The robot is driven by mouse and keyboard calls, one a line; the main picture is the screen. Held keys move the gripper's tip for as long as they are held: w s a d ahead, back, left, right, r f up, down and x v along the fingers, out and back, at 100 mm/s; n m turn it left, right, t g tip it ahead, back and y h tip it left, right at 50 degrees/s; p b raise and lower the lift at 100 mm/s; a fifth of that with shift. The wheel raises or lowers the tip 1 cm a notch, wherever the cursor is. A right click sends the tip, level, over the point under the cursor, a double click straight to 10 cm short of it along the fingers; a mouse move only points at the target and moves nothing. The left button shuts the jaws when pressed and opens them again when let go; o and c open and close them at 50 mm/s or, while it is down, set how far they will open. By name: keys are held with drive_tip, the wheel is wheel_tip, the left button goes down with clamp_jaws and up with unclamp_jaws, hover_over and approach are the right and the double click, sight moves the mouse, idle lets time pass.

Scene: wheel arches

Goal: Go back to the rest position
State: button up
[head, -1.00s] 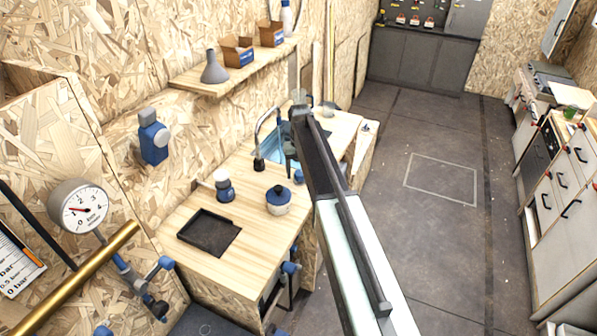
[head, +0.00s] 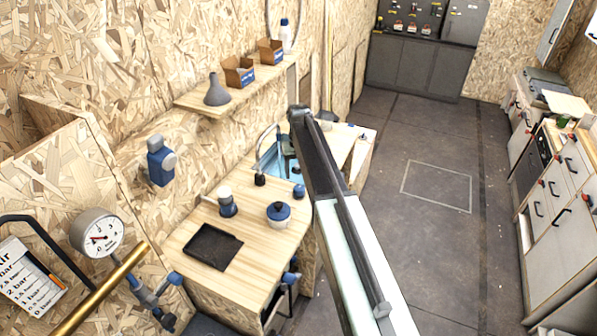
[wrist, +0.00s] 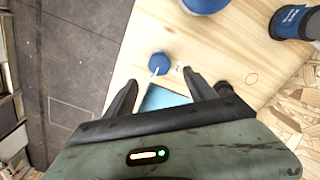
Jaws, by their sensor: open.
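My gripper (wrist: 158,88) is open and empty in the wrist view, its two dark fingers apart. It is above the wooden counter (wrist: 232,62), and a small blue round knob (wrist: 158,63) shows beyond the fingertips. In the head view my arm reaches forward and up over the right edge of the counter. The gripper (head: 288,150) is partly hidden there behind the arm, near the sink.
A shelf (head: 200,103) hangs above. A gauge (head: 97,233) stands at left. The floor (head: 430,250) at right is clear.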

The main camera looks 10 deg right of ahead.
drive_tip(key=s+f+b, duration=0.2)
drive_tip(key=s, duration=1.2)
drive_tip(key=s+f+b, duration=0.3)
drive_tip(key=s, duration=1.1)
drive_tip(key=shift+a, duration=0.4)
